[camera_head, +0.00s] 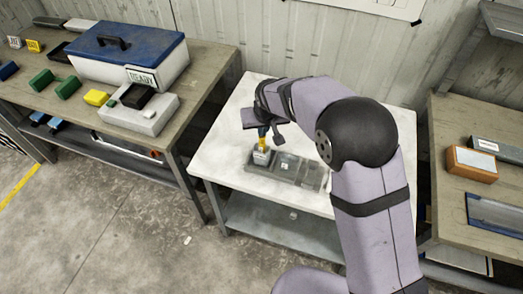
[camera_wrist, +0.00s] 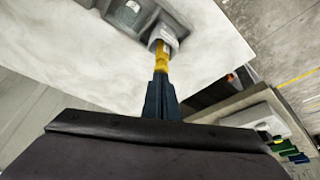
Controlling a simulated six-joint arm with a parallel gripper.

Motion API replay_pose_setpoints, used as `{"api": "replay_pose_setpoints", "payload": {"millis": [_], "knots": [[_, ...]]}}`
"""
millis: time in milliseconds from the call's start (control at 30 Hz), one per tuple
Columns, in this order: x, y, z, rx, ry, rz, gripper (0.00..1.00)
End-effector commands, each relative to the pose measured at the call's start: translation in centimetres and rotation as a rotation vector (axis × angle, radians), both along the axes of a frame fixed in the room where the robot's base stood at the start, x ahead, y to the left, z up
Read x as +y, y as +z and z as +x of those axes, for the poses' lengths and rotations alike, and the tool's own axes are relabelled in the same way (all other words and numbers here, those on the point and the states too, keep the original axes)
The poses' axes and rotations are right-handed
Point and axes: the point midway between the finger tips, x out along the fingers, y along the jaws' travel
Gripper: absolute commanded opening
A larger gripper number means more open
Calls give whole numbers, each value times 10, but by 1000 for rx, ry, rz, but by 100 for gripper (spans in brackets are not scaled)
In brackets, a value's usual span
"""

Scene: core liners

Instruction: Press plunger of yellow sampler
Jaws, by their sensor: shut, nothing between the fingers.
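The yellow sampler (camera_head: 262,143) stands upright in the left end of a grey holder (camera_head: 285,168) on the white table. In the wrist view the sampler (camera_wrist: 162,56) shows as a yellow shaft rising from a grey block of the holder (camera_wrist: 131,14). My gripper (camera_head: 262,130) points down right above the sampler, its dark blue fingers shut and empty. In the wrist view the fingertips (camera_wrist: 161,75) line up with the sampler's top end. They hide the plunger, and I cannot tell whether they touch it.
The white table (camera_head: 219,150) is clear left of the holder. A left bench carries a blue-lidded box (camera_head: 128,45), a grey device (camera_head: 140,112) and green and yellow blocks. A right bench holds an orange-edged box (camera_head: 470,163). The wall stands behind.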

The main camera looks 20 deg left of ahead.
Motion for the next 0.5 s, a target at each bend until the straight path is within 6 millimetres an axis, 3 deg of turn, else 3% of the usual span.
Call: {"api": "replay_pose_setpoints", "payload": {"millis": [500], "knots": [[-1,-7,-1,4,0,-3,0]]}}
